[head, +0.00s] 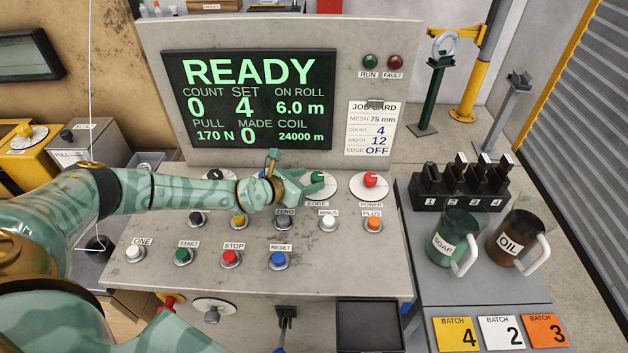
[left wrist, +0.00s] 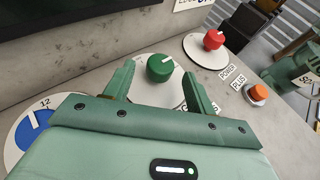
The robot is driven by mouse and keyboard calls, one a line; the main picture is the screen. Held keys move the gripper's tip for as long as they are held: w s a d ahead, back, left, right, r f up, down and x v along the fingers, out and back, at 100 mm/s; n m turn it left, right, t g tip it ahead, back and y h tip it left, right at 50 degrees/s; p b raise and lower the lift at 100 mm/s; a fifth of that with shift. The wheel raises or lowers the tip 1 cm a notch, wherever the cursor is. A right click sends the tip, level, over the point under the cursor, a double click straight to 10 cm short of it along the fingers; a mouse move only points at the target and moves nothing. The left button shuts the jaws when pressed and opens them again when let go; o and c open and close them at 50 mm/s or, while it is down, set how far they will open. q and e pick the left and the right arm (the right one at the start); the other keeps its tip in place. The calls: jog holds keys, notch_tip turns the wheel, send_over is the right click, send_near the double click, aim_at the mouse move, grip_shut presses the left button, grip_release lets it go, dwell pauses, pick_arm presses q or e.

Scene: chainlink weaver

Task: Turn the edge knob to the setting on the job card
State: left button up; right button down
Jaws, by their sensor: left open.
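The green edge knob (left wrist: 160,68) sits on a round white dial plate (left wrist: 152,92) in the left wrist view. In the head view the knob (head: 317,177) shows beside my gripper, above the EDGE label. My left gripper (head: 302,181) is open, with its two fingers (left wrist: 160,88) on either side of the dial and the knob just beyond the fingertips. I cannot tell whether they touch it. The job card (head: 375,128) on the upright panel reads MESH 75 mm, COUNT 4, WIDTH 12, EDGE OFF. My right gripper is not in view.
The red power knob (head: 370,180) is right of the edge knob. A blue knob (left wrist: 35,128) is on the left in the wrist view. Push buttons, including the orange PLUS button (head: 373,223), sit below. The screen (head: 250,100) reads READY. Soap (head: 454,238) and oil (head: 515,238) jugs stand at right.

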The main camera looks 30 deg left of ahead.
pick_arm(q)
jog(key=shift+b+x, duration=0.3)
jog(key=shift+x, duration=0.75)
jog(key=shift+w+d+f, duration=0.1)
jog(key=shift+w+d, duration=0.05)
jog(key=shift+w, duration=0.1)
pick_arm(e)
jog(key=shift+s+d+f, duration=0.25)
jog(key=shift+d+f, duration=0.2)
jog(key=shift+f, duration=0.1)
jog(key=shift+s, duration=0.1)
